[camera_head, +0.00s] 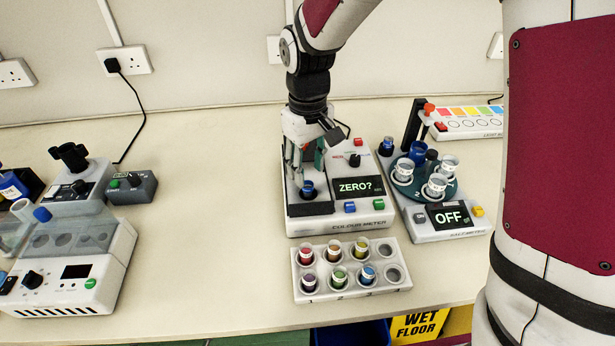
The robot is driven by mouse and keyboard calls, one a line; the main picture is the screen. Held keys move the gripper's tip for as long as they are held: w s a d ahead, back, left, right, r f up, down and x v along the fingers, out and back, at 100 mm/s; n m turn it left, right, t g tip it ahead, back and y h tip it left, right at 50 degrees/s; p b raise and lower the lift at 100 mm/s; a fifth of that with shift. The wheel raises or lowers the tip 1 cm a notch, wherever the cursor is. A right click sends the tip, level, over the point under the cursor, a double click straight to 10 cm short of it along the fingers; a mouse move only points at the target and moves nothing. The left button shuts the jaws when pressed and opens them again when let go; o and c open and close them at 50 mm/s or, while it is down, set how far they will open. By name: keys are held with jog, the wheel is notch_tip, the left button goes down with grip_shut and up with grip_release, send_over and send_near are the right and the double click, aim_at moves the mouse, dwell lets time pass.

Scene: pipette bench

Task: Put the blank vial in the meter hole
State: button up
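The colour meter (362,222) stands near the middle of the bench, and its screen reads "ZERO?". A small vial with a blue top (307,188) is at the meter's dark well on the left. I take it to be the blank vial, but its contents are hidden. It looks upright; how deep it sits is unclear. My gripper (305,172) points down right above it, fingertips close to the blue top. Whether the fingers grip it or stand apart is too small to tell.
A white rack (347,292) in front holds several coloured vials, with empty holes at its right end. A second meter reading "OFF" (450,217), with cups on a round carrier, stands close on the right. A centrifuge-like device (75,262) is at left. Bench between is clear.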

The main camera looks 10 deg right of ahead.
notch_tip(320, 180, up, 8)
jog(key=s+d+r+m+t, duration=0.2)
jog(key=s+d+r+m, duration=0.1)
jog(key=s+d+r, duration=0.55)
jog(key=s+d+m+t, duration=0.3)
jog(key=s+d, duration=0.2)
jog(key=s, duration=0.7)
jog(key=shift+s+d+f, duration=0.2)
dwell(0.4)
